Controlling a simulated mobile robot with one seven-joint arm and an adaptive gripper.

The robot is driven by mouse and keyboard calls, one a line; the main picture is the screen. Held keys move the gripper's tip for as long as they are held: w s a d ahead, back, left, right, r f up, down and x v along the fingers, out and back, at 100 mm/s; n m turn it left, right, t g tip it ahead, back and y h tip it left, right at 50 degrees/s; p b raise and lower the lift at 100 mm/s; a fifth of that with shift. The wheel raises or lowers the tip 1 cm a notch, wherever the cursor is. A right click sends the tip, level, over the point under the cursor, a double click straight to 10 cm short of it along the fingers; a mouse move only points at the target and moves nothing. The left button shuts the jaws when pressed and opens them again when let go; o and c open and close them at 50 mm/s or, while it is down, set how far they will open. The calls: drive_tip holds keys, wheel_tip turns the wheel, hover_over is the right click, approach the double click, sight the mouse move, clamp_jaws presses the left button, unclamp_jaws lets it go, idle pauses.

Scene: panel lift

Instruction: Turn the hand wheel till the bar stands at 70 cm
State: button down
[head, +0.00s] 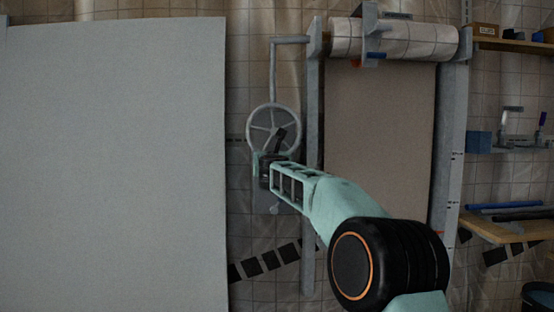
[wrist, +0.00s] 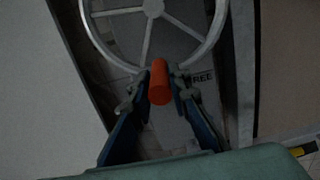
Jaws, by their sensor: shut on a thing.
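The grey spoked hand wheel (head: 274,112) stands left of the frame post, with a crank-shaped rod rising from it. In the wrist view its rim and spokes (wrist: 152,8) fill the top. An orange-red handle (wrist: 159,88) sticks out from the lower rim. My gripper (wrist: 159,76) has its two fingers on either side of this handle and is shut on it. In the head view my gripper (head: 266,163) is at the wheel's lower edge. A brownish sheet (head: 380,130) hangs below a white roll (head: 400,40). I cannot make out the bar; my arm covers the sheet's lower part.
A large pale panel (head: 115,160) fills the left side, close to the wheel. The right post (head: 449,150) carries dark marks, too small to read. Shelves (head: 505,228) with tools stand at the right. A blue bin (head: 538,295) is at the lower right.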

sight(258, 148)
drive_tip(key=shift+a+r+m, duration=0.4)
drive_tip(key=shift+a+m, duration=0.3)
drive_tip(key=shift+m, duration=0.35)
drive_tip(key=shift+a+r+m, duration=0.45)
drive_tip(key=shift+a+m, duration=0.2)
drive_tip(key=shift+m, duration=0.35)
drive_tip(key=shift+a+r+m, duration=0.4)
drive_tip(key=shift+a+m, duration=0.3)
drive_tip(key=shift+m, duration=0.35)
drive_tip(key=c, duration=1.8)
unclamp_jaws()
drive_tip(key=shift+c, duration=0.2)
drive_tip(key=shift+f+b, duration=0.1)
drive_tip(key=shift+b, duration=0.2)
drive_tip(key=shift+s, duration=0.15)
